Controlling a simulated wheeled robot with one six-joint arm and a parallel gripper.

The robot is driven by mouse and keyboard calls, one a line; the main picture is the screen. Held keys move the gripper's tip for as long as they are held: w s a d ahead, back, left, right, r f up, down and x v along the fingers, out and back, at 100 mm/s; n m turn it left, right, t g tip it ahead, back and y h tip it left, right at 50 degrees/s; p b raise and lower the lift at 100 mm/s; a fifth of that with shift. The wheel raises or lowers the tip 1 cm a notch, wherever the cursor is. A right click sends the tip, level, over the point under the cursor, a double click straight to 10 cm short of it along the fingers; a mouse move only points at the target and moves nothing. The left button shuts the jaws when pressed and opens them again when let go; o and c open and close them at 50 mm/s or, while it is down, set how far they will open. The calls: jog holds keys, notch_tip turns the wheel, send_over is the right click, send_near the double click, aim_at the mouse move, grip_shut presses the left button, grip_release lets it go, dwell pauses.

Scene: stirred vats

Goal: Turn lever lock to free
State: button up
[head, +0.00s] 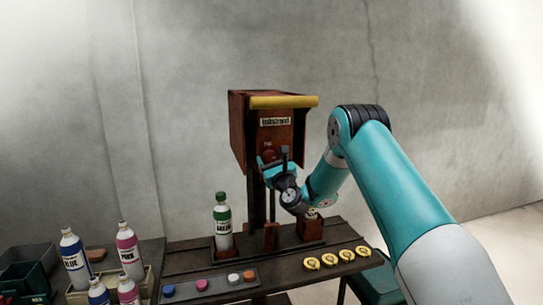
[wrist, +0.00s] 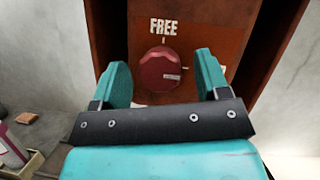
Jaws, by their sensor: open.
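The lever lock is a round dark red knob (wrist: 160,70) on the front of a rust-brown housing (wrist: 217,22). A white "FREE" label (wrist: 163,27) and a short tick sit above it. The white mark on the knob points right, away from the tick. My gripper (wrist: 162,66) is open, with one teal finger left and one right of the knob; I cannot tell whether they touch it. In the head view the knob (head: 269,155) is partly hidden by my gripper (head: 273,164). The housing carries a yellow bar (head: 284,102) at its top front.
Blue and pink bottles (head: 127,246) stand at left. A green bin (head: 372,285) is at lower right.

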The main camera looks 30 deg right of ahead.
jog(key=c, duration=0.9)
jog(key=shift+c, duration=0.2)
jog(key=shift+f+n+b, duration=0.15)
jog(key=shift+n+b, duration=0.25)
jog(key=n+y+b, duration=0.2)
jog(key=n, duration=0.1)
jog(key=shift+n+b, duration=0.3)
jog(key=shift+b, duration=0.1)
jog(key=n+y+b, duration=0.1)
jog(key=n, duration=0.2)
jog(key=n+g+y+b, duration=0.1)
jog(key=n+b, duration=0.1)
jog(key=n, duration=0.2)
jog(key=shift+g+y, duration=0.3)
jog(key=shift+y, duration=0.1)
jog(key=n+g, duration=0.1)
jog(key=n, duration=0.1)
jog(key=n+g+y+b, duration=0.1)
jog(key=n, duration=0.2)
jog(key=shift+d+r+n+b, duration=0.1)
jog(key=shift+r+n+b, duration=0.1)
jog(key=shift+n+b, duration=0.1)
jog(key=shift+n+g+b, duration=0.45)
jog(key=shift+n+g, duration=0.25)
jog(key=shift+n, duration=1.1)
